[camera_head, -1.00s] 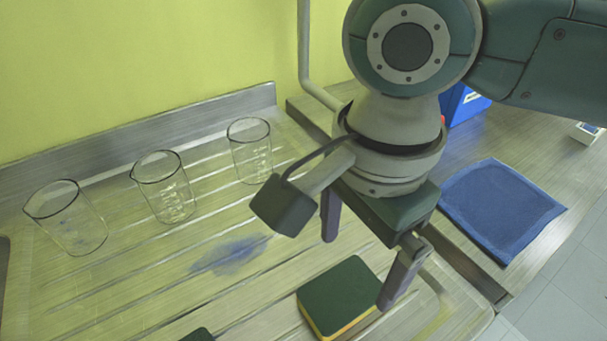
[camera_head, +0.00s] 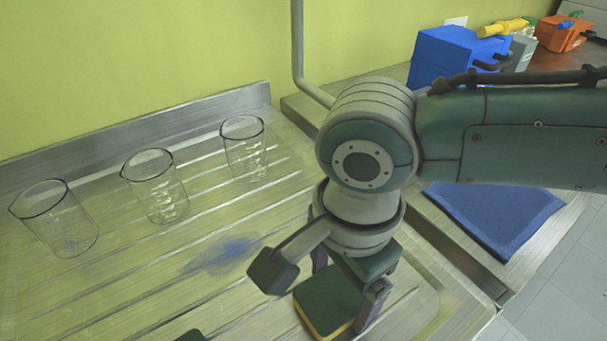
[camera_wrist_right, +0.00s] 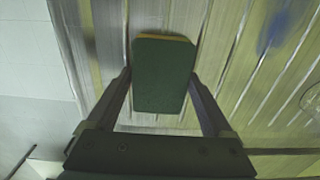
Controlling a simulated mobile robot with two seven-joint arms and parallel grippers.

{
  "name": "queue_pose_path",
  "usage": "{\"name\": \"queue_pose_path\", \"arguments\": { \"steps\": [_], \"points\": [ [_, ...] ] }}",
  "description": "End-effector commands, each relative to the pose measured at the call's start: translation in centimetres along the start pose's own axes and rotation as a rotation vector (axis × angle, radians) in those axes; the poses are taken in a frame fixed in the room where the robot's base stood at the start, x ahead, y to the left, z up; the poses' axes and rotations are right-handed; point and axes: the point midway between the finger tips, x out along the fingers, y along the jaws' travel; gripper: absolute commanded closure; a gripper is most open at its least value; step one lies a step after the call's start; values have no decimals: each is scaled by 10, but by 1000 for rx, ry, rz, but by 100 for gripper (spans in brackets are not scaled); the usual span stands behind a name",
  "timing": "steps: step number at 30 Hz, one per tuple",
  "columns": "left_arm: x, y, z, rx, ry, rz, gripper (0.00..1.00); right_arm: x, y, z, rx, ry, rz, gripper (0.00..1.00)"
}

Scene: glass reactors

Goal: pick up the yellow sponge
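The sponge (camera_head: 327,303) has a dark green top and a yellow lower layer. It lies flat on the ridged metal drainboard, near the front right of the head view. My right gripper (camera_head: 345,295) points down over it. In the right wrist view the sponge (camera_wrist_right: 163,75) sits between the two spread fingers (camera_wrist_right: 163,90) of my right gripper, with a gap on its left and little or no gap on its right. Whether the fingers touch it I cannot tell. My left gripper does not show; a small dark piece at the bottom edge is unclear.
Several glass beakers, among them the nearest to the sponge (camera_head: 245,150), stand along the back of the drainboard (camera_head: 110,290). A blue cloth (camera_head: 495,215) lies on the counter at right. A blue box (camera_head: 455,60) and an orange box (camera_head: 562,33) stand behind my right arm.

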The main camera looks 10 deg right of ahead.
Motion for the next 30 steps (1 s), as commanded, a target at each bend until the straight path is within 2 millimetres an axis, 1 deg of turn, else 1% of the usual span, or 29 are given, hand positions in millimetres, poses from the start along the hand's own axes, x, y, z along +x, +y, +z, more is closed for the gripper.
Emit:
{"name": "queue_pose_path", "arguments": {
  "steps": [1, 2, 15, 17, 22, 25, 29, 30],
  "points": [
    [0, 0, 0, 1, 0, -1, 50, 0, 0, 0, 0, 0, 0, 21],
    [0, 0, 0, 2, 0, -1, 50, 0, 0, 0, 0, 0, 0, 25],
    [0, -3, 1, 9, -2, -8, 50, 0, 0, 0, 1, 0, 0, 74],
    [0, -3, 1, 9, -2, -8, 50, 0, 0, 0, 1, 0, 0, 80],
    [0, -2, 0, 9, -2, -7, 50, -1, 0, 0, 1, 0, 0, 80],
    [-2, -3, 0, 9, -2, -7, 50, -7, 0, 0, 1, -1, 0, 80],
    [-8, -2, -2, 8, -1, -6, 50, -24, 0, 0, 0, -2, -2, 80],
    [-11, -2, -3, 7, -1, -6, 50, -33, -1, 0, 0, -1, -3, 80]
  ]
}}
